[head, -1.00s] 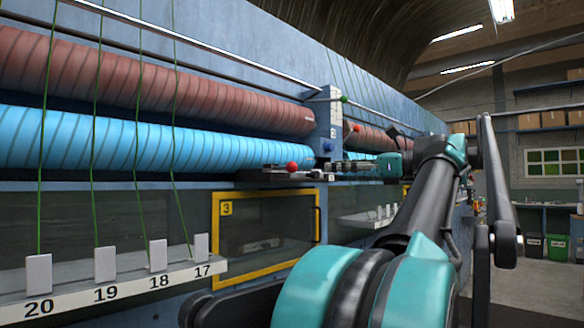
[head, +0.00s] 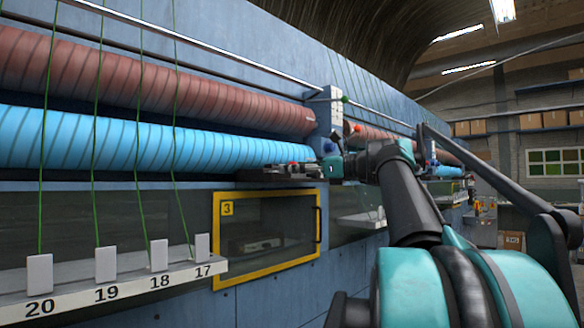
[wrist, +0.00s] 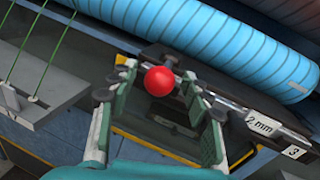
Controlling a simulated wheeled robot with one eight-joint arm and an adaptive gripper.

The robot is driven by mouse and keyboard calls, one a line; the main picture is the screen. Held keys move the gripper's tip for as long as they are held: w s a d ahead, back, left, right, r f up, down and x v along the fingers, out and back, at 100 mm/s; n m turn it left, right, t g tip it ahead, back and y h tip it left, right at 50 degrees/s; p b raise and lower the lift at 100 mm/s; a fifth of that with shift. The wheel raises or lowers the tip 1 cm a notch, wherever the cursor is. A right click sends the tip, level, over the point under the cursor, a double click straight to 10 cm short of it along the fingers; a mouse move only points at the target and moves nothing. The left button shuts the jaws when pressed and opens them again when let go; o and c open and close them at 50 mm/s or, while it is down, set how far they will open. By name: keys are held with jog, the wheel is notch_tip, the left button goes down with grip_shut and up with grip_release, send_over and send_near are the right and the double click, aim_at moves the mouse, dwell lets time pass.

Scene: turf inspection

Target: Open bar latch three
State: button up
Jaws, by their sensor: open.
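Bar latch three shows in the wrist view as a dark bar (wrist: 228,102) with a red ball knob (wrist: 158,81) and labels reading "2 mm" and "3". In the head view the red knob (head: 293,167) is small and partly hidden by my gripper, under the end of the blue roller. My gripper (wrist: 160,80) is open, with one finger on each side of the knob in the wrist view. It also shows in the head view (head: 302,169) at the knob. I cannot tell whether the fingers touch it.
A blue roller (head: 160,143) and a red roller (head: 150,75) run above the latch. A yellow-framed window (head: 266,272) marked 3 lies below it. A white shelf (head: 110,290) with numbered tabs and green yarns stands at left.

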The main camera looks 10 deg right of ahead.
jog(key=shift+w+a, duration=0.25)
jog(key=shift+a, duration=0.1)
grip_shut()
dwell(0.3)
